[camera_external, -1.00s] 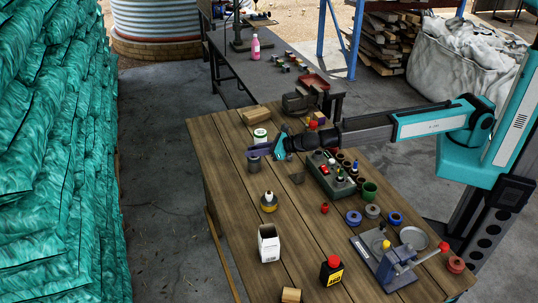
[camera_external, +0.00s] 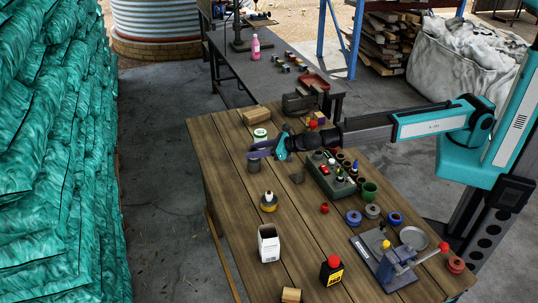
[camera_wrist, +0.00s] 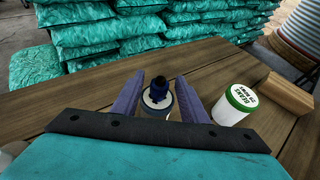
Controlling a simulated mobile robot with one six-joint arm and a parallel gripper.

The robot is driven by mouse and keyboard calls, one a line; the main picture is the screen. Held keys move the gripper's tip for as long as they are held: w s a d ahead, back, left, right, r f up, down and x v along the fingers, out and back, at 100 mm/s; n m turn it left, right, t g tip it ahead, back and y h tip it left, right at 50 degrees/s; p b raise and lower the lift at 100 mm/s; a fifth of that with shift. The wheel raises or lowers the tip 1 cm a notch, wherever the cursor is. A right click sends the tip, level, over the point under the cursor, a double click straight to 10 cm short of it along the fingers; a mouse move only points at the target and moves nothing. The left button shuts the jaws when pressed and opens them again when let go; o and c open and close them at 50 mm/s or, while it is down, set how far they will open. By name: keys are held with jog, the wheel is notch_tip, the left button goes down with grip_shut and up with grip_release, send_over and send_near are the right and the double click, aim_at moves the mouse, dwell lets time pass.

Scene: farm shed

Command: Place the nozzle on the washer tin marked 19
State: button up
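A dark blue nozzle (camera_wrist: 158,91) stands upright on top of a round tin (camera_wrist: 157,108) in the wrist view. The tin shows as a dark grey cylinder (camera_external: 253,166) near the left edge of the wooden table in the external view. No number on it can be read. My gripper (camera_wrist: 159,84) has its two purple fingers spread on either side of the nozzle, with visible gaps. In the external view my gripper (camera_external: 262,149) is just above the tin, and the nozzle cannot be made out there.
A white tub with a green lid (camera_wrist: 241,98) stands close to the right of the tin in the wrist view, with a wooden block (camera_wrist: 285,93) beyond it. A green tray of small parts (camera_external: 331,184), a white carton (camera_external: 268,244) and a lever press (camera_external: 390,262) stand elsewhere on the table.

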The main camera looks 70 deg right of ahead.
jog(key=b+v, duration=0.2)
jog(key=v, duration=0.9)
jog(key=shift+s+b, duration=0.25)
jog(key=shift+b, duration=0.05)
dwell(0.5)
